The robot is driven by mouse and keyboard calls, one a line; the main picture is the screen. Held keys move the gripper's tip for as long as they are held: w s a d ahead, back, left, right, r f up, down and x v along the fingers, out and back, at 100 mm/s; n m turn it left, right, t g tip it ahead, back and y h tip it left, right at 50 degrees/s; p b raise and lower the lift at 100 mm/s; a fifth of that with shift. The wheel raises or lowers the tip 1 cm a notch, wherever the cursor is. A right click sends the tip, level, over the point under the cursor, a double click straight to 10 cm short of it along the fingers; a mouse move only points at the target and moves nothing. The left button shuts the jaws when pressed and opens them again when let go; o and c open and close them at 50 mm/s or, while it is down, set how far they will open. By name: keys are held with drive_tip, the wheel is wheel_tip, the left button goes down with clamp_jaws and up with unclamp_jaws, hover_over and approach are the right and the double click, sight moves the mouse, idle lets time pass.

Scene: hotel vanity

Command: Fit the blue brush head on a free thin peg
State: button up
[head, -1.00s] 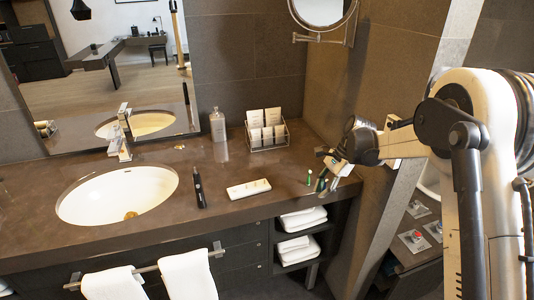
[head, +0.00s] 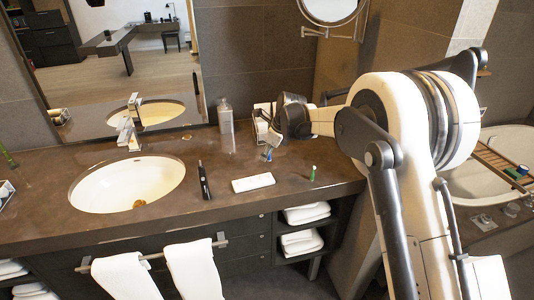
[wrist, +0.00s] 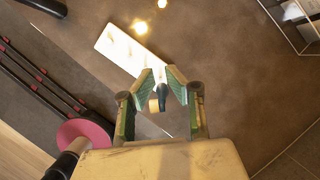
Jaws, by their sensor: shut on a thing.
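My gripper (head: 267,153) is above the counter, behind and right of the white holder plate (head: 253,183). In the wrist view my gripper (wrist: 162,82) is shut on a small brush head (wrist: 162,97), which shows white and dark blue between the fingertips. The plate (wrist: 118,42) lies beyond the fingertips there, apart from the brush head and partly hidden by the left finger. Its pegs are too small to make out, so I cannot tell thin from thick or free from taken. A green brush head (head: 313,173) stands on the counter to the right.
A dark toothbrush handle (head: 204,181) stands left of the plate. A clear bottle (head: 226,117) and a rack of white cards (head: 262,122) stand at the back, the rack partly hidden by my arm. The sink (head: 128,184) is left.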

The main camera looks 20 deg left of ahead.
drive_tip(key=b, duration=0.1)
hover_over(263, 176)
drive_tip(key=d, duration=0.1)
drive_tip(key=shift+d+f, duration=0.2)
drive_tip(key=shift+f, duration=2.25)
drive_tip(key=shift+f+b, duration=0.5)
drive_tip(key=shift+b, duration=0.25)
drive_tip(key=shift+b, duration=0.8)
drive_tip(key=shift+f+b, duration=0.9)
drive_tip(key=shift+f, duration=0.2)
drive_tip(key=o, duration=0.8)
drive_tip(key=shift+r, duration=0.1)
